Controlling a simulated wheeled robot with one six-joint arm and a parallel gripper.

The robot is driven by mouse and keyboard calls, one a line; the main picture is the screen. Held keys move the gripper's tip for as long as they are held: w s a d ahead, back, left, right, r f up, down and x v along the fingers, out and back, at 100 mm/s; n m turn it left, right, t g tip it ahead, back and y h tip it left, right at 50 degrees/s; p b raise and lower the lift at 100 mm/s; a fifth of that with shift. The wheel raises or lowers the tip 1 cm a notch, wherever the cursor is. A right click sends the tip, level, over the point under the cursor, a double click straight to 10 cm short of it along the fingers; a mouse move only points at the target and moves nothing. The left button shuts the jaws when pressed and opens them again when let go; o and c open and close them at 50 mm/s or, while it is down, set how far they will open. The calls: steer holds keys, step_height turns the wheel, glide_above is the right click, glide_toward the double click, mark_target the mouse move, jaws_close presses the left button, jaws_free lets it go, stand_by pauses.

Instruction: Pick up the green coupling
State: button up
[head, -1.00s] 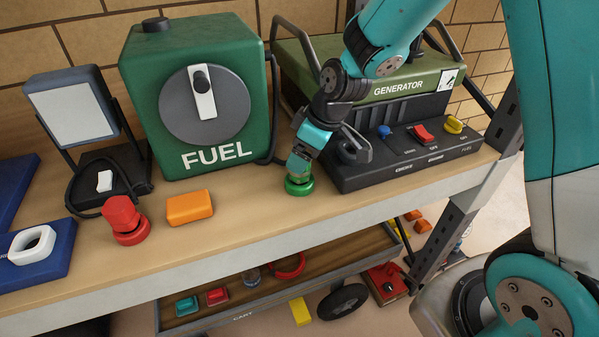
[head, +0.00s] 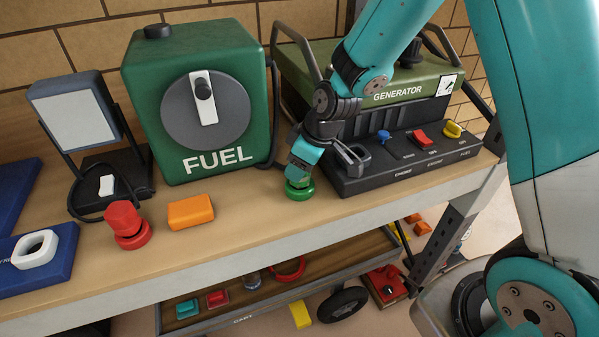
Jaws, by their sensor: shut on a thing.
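The green coupling (head: 300,191) is a short round piece at the shelf's front part, between the orange block and the generator. My gripper (head: 300,180) comes down on it from above and is shut on its upper part. The coupling's top is hidden by the gripper. Its lower rim shows at the shelf top; I cannot tell whether it still touches the surface.
The black generator panel (head: 400,165) is close on the right. The green fuel tank (head: 196,105) stands behind left. An orange block (head: 191,211) and a red coupling (head: 127,225) are to the left. A cart (head: 240,312) with several items is below the shelf (head: 240,228).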

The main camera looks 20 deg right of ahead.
step_height(320, 180, up, 20)
steer(key=b, duration=0.2)
stand_by(0.6)
